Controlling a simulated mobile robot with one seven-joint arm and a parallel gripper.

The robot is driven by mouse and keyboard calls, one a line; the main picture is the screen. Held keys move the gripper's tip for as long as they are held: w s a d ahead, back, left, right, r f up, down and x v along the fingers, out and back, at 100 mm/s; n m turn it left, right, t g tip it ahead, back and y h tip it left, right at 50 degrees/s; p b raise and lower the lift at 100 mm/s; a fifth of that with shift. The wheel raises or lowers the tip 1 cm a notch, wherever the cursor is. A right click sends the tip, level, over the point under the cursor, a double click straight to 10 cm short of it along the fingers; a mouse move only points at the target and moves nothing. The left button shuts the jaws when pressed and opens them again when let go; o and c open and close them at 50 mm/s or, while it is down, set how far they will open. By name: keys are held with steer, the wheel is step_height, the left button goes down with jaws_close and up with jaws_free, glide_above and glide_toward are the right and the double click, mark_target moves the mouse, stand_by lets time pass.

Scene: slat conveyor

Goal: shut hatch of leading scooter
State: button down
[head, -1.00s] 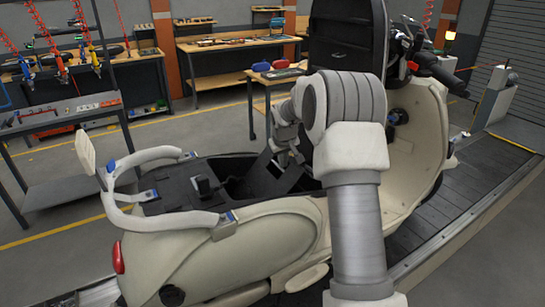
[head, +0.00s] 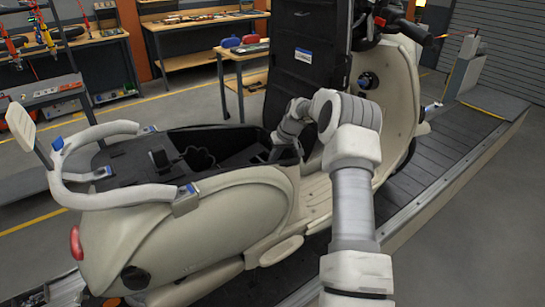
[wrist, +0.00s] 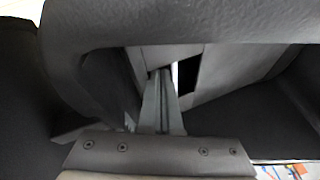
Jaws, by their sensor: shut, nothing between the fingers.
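The cream scooter (head: 190,225) stands on the conveyor with its rear to the left. Its hatch (head: 283,85), a tall black panel with a small white and blue label, stands open and nearly upright at the front end of the open black seat compartment (head: 130,165). My gripper (head: 279,155) is low at the compartment's front end, close to the hatch's foot. In the wrist view my gripper's fingers (wrist: 162,105) are together and empty, among dark grey panels and a thick dark rim. Whether they touch any of these I cannot tell.
White grab rails (head: 130,200) curve around the scooter's tail, and a pale rectangular piece (head: 20,122) sticks up beside them. Handlebars (head: 410,28) rise beyond the hatch. The slatted conveyor (head: 440,145) is bare at right. Workbenches (head: 200,55) stand behind.

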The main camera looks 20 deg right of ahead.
steer(key=shift+f, duration=0.4)
steer(key=shift+d+r, duration=0.1)
